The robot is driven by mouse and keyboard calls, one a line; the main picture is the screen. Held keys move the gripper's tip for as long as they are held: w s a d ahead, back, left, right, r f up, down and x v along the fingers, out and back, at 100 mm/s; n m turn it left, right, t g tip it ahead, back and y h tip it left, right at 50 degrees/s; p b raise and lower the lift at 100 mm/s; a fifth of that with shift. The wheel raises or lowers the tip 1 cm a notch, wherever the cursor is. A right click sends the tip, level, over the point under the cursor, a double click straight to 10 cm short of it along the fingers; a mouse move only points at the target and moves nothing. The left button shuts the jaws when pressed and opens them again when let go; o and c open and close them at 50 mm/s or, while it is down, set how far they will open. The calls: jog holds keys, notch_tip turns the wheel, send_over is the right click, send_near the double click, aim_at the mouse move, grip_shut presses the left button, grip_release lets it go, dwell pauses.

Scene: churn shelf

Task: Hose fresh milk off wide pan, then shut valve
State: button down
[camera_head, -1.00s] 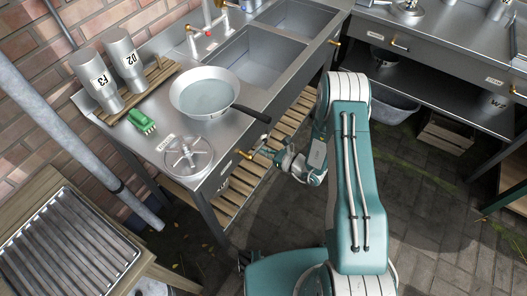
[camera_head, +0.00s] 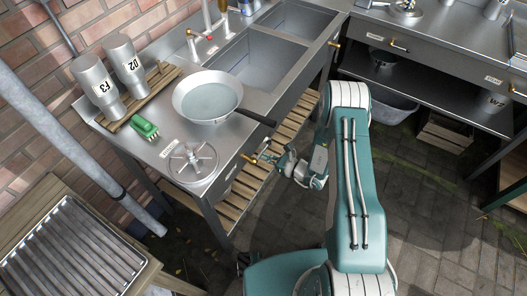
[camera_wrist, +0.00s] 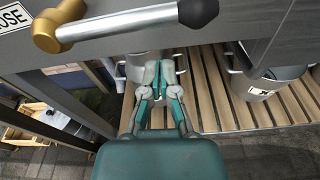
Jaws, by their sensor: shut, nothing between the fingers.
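The wide pan (camera_head: 182,91) sits on the steel counter with its dark handle (camera_head: 254,116) pointing over the front edge. Its flat inside looks pale grey-blue; I cannot tell whether that is milk, water or bare metal. A brass valve (camera_head: 249,158) is on the counter's front face. In the wrist view the brass valve (camera_wrist: 62,30) has a lever with a dark grip and a partly cut-off label reading "OSE". My gripper (camera_wrist: 158,66) is shut and empty, below the lever and apart from it in the picture. In the head view my gripper (camera_head: 265,152) is beside the valve. No hose is clearly visible.
A spoked metal disc (camera_head: 193,164) and a green brush (camera_head: 145,128) lie near the pan. A sink basin (camera_head: 243,62) is behind. A slatted shelf (camera_wrist: 215,95) with pails (camera_wrist: 262,82) is below.

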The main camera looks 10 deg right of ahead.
jog(key=v, duration=1)
jog(key=s+a+r+n+g, duration=0.25)
jog(key=r+n+g, duration=0.35)
jog(key=r, duration=0.4)
jog(key=s+a+r+n+g, duration=0.2)
jog(key=a+r+n+g, duration=0.15)
jog(key=r+n, duration=0.5)
jog(key=s+d+r+n+t+h, duration=0.2)
jog(key=s+r+n+h, duration=0.4)
jog(key=r, duration=0.5)
jog(key=s+d+r+n+t+h, duration=0.3)
jog(key=s+r+n+h, duration=0.3)
jog(key=s+r, duration=0.3)
jog(key=shift+d+r+h, duration=0.6)
jog(key=shift+r, duration=0.25)
jog(key=shift+s+a+t, duration=0.1)
jog(key=shift+s+t, duration=0.05)
jog(key=shift+t, duration=0.1)
